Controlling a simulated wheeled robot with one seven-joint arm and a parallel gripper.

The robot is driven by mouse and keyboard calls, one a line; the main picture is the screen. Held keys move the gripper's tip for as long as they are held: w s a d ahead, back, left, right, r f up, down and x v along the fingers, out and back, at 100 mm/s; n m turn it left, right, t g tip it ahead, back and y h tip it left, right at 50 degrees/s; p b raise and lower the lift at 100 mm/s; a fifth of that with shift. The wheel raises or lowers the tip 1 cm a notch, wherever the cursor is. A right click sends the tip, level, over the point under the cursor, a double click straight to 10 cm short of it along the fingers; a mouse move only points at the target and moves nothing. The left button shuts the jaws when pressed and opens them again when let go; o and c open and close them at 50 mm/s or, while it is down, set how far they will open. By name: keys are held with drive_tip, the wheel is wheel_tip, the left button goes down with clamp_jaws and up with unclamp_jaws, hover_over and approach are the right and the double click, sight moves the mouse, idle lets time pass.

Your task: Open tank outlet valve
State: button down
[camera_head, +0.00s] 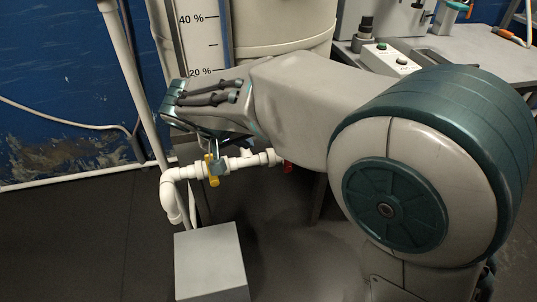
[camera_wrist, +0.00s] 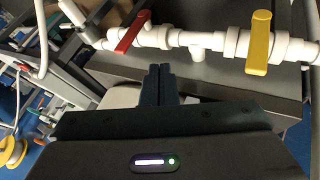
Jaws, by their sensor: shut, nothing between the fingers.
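A white pipe (camera_head: 243,162) runs below the graduated tank (camera_head: 285,25). It carries a yellow valve handle (camera_head: 212,172) and a red valve handle (camera_head: 288,167). In the wrist view the yellow handle (camera_wrist: 259,42) lies across the pipe (camera_wrist: 198,40), and the red handle (camera_wrist: 132,32) slants across it. Which one is the tank outlet valve is not marked. My gripper (camera_head: 217,164) is pointed at the pipe close to the yellow handle. In the wrist view my gripper's fingers (camera_wrist: 160,72) are together and empty, between the two handles and apart from both.
A grey box (camera_head: 211,262) stands on the floor below the pipe's elbow. An upright white pipe (camera_head: 130,75) stands left of the tank. A bench (camera_head: 470,50) with a white button box (camera_head: 391,60) is at the back right. The floor at left is clear.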

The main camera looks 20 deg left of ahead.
drive_tip(key=w+d+f+b, duration=0.3)
drive_tip(key=w+d+f, duration=0.2)
drive_tip(key=w+f, duration=0.2)
drive_tip(key=shift+w+d+f+b, duration=0.25)
drive_tip(key=shift+w+f+b, duration=0.05)
drive_tip(key=shift+f+b, duration=0.1)
drive_tip(key=shift+r, duration=0.15)
